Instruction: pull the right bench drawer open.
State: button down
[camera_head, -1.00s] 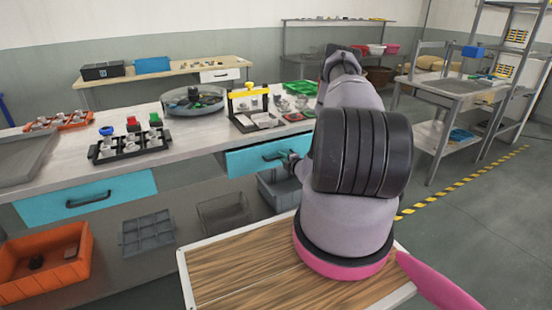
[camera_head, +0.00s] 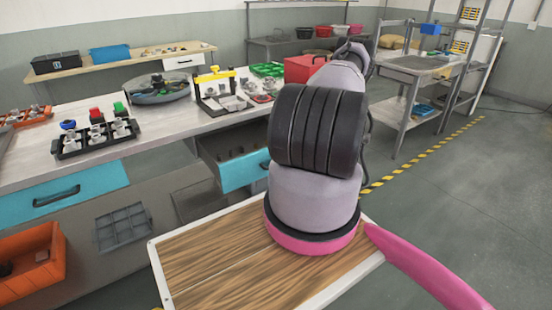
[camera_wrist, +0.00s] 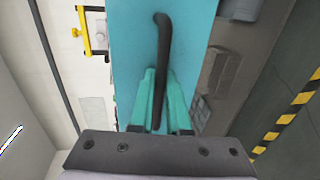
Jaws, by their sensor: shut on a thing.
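The right bench drawer (camera_head: 241,171) has a teal front and stands out from the bench, with its grey inside showing in the head view. In the wrist view its teal front (camera_wrist: 135,60) fills the middle, with a black bar handle (camera_wrist: 163,50) on it. My gripper (camera_wrist: 160,85) has teal fingers on both sides of the handle and is shut on it.
The left drawer (camera_head: 62,193) is shut. On the bench (camera_head: 150,130) stand a black rack with several fittings (camera_head: 97,138), a round basin (camera_head: 158,90) and a yellow-framed fixture (camera_head: 216,88). An orange bin (camera_head: 32,258) and a grey divided tray (camera_head: 123,228) are below.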

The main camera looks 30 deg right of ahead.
jog(key=shift+s, duration=0.55)
jog(key=c, duration=1.2)
grip_release()
jog(key=shift+o, duration=0.2)
jog(key=v, duration=1)
jog(key=shift+s, duration=0.35)
jog(key=shift+r, duration=0.1)
